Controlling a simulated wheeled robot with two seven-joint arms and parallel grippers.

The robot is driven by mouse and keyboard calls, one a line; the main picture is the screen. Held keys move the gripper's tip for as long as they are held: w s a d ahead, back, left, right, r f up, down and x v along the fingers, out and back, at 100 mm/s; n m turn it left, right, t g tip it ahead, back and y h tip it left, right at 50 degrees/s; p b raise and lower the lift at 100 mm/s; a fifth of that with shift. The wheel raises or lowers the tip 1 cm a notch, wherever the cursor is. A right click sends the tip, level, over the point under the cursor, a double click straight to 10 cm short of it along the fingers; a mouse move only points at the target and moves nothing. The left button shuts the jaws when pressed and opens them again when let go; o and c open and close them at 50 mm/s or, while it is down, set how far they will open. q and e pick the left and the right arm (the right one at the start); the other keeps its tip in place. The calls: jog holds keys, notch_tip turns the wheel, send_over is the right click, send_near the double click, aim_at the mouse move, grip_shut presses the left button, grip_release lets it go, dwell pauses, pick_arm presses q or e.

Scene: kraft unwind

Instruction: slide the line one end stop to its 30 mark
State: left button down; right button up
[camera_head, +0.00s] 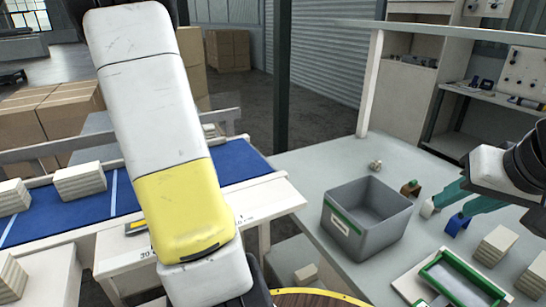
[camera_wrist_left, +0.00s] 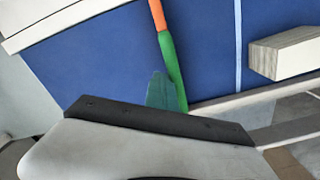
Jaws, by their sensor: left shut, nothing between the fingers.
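The blue conveyor belt (camera_head: 100,207) runs along the left in the head view, with a pale front rail bearing a printed 30 mark (camera_head: 144,254). A small yellow and dark piece (camera_head: 137,228) sits on this rail near the mark, partly covered by my left arm; I cannot tell whether it is the end stop. My left gripper is hidden behind my arm there. In the left wrist view my left gripper (camera_wrist_left: 160,92) is shut and empty over the belt, beside a green and orange bar (camera_wrist_left: 170,62); contact is unclear. My right gripper (camera_head: 452,202) is open above the right table.
Pale stacked blocks (camera_head: 80,182) lie on the belt. The right table (camera_head: 330,160) holds a grey bin (camera_head: 368,215), a blue clip-like item (camera_head: 457,224), a green-framed tray (camera_head: 455,285) and more blocks (camera_head: 495,245). A dark post (camera_head: 281,80) stands behind.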

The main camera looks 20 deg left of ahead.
pick_arm(q)
jog(key=shift+s+a, duration=1.8)
jog(key=shift+s, duration=0.3)
dwell(0.6)
jog(key=shift+d, duration=0.1)
jog(key=shift+w+d, duration=0.6)
jog(key=shift+w, duration=0.15)
notch_tip(320, 180, up, 9)
dwell(0.9)
dwell(0.3)
jog(key=w+d+r+m+t, duration=0.15)
jog(key=w+d, duration=0.25)
jog(key=d, duration=0.8)
jog(key=s+d+f+m+t, duration=0.1)
jog(key=s+d, duration=0.1)
jog(key=d, duration=0.7)
jog(key=s+d+f+m+t+h, duration=0.1)
jog(key=s+d+f+t, duration=0.1)
jog(key=d, duration=0.8)
jog(key=s+d+f+m+t+h, duration=0.1)
jog(key=s+d, duration=0.2)
jog(key=d, duration=0.6)
jog(key=shift+s+d+f+t, duration=0.15)
jog(key=shift+d+f+t, duration=0.1)
jog(key=shift+d+t, duration=0.15)
